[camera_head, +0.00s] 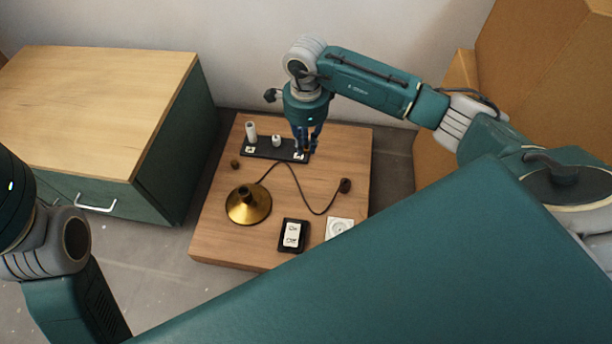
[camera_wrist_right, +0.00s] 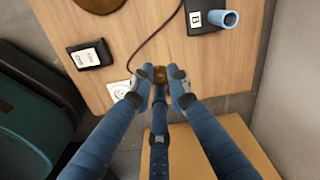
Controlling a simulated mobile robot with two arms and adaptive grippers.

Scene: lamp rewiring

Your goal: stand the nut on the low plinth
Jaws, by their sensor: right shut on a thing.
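My right gripper (camera_head: 303,151) hangs over the right end of the black strip (camera_head: 262,149). In the right wrist view its blue fingers (camera_wrist_right: 161,77) are closed together. A small brown thing (camera_wrist_right: 160,74) shows between the fingertips, probably the nut, mostly hidden by them. A short white post (camera_head: 276,141), which looks like the low plinth, stands on the strip left of the gripper. A taller white post (camera_head: 251,131) stands farther left. My left arm comes in at the left, its gripper out of view.
A wooden board bears a brass lamp base (camera_head: 248,204), a small brown knob (camera_head: 235,164), a dark plug (camera_head: 345,186) on a cord, a black switch box (camera_head: 292,235) and a white socket (camera_head: 340,227). A blue tube (camera_wrist_right: 224,18) shows by the letter B. A cabinet (camera_head: 100,90) stands left.

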